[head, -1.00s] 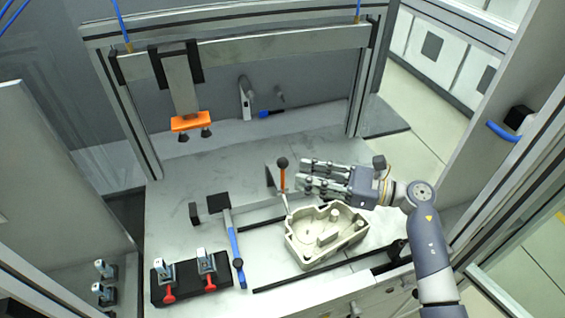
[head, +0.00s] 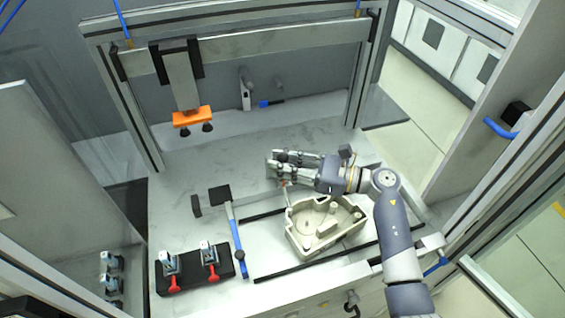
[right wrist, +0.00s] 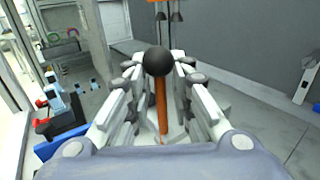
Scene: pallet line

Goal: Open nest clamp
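An orange lever with a black ball knob (right wrist: 157,61) stands upright between the fingers of my right gripper (head: 279,168) in the right wrist view. The right gripper (right wrist: 158,88) is open, with a finger on each side of the lever and visible gaps. In the head view its fingers hide most of this lever. It stands at the back left of a pale cast housing (head: 322,226) in the nest. A blue lever (head: 236,240) with a dark knob lies left of the housing. My left gripper is not in view.
A black block (head: 215,280) with two red-handled toggle clamps sits at the front left. An orange press head (head: 192,117) hangs from the overhead beam. Dark rails flank the housing.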

